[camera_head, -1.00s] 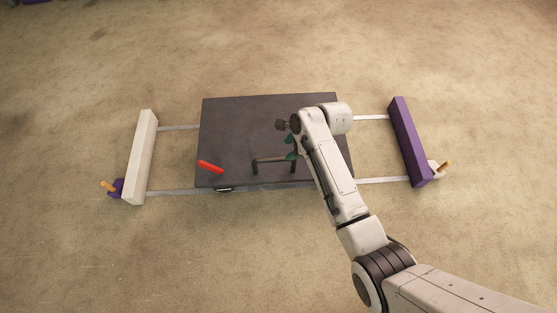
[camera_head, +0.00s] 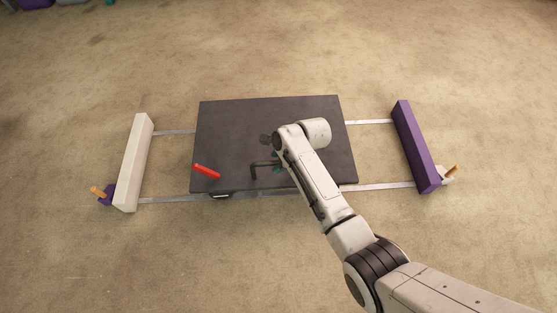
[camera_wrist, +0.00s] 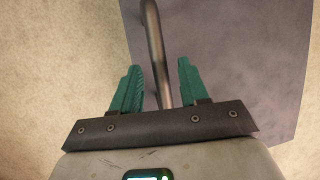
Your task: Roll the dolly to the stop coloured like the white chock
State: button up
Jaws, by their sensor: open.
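The dolly is a dark flat platform (camera_head: 235,120) on two rails, between a white stop (camera_head: 134,165) on the left and a purple stop (camera_head: 415,145) on the right, apart from both. The white chock (camera_head: 444,177) is beside the purple stop; a purple chock (camera_head: 107,195) is beside the white stop. A dark bar handle (camera_head: 254,172) stands near the dolly's front edge, partly hidden by my arm. My gripper (camera_head: 277,161) is open at the handle. In the wrist view the handle's bar (camera_wrist: 152,35) runs between the teal fingers (camera_wrist: 158,75); its depth between them is unclear.
A red lever (camera_head: 206,171) lies on the dolly's front left. Orange pegs (camera_head: 98,192) stick out of the chocks. Pale metal rails (camera_head: 165,199) show bare on both sides of the dolly. The surrounding carpet is clear; coloured objects (camera_head: 72,2) lie at the far top left.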

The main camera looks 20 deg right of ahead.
jog(key=shift+c, duration=0.3)
grip_shut()
dwell(0.3)
